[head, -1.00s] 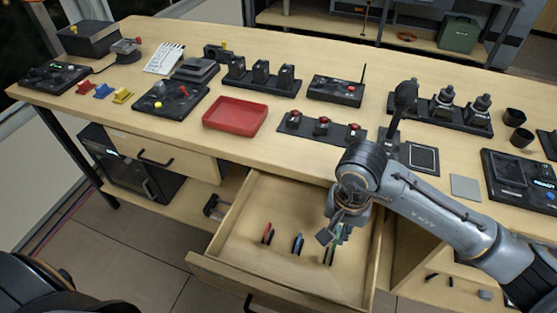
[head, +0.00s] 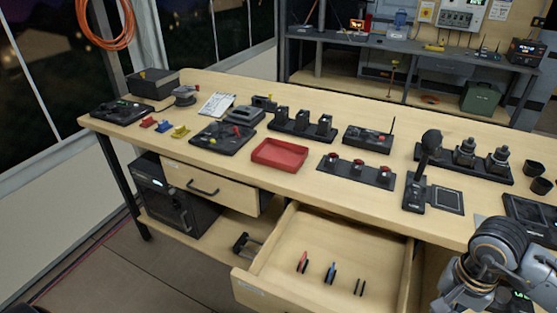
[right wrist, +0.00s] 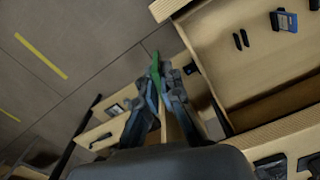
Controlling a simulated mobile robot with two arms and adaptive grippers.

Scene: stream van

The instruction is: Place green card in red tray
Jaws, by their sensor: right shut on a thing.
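The red tray (head: 279,155) lies on the wooden bench and looks empty. My right gripper (right wrist: 160,80) is shut on the green card (right wrist: 156,62), which sticks up between the fingertips in the right wrist view. In the head view my right arm (head: 490,265) is at the lower right, right of the open drawer (head: 270,262) and well away from the tray. The green card and fingertips cannot be made out there. My left gripper is not in view.
The drawer holds a red card (head: 302,262), a blue card (head: 331,271) and an empty black holder (head: 360,287). A panel with red buttons (head: 357,170) sits right of the tray, and a black console (head: 223,137) left of it. A microphone (head: 428,150) stands upright farther right.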

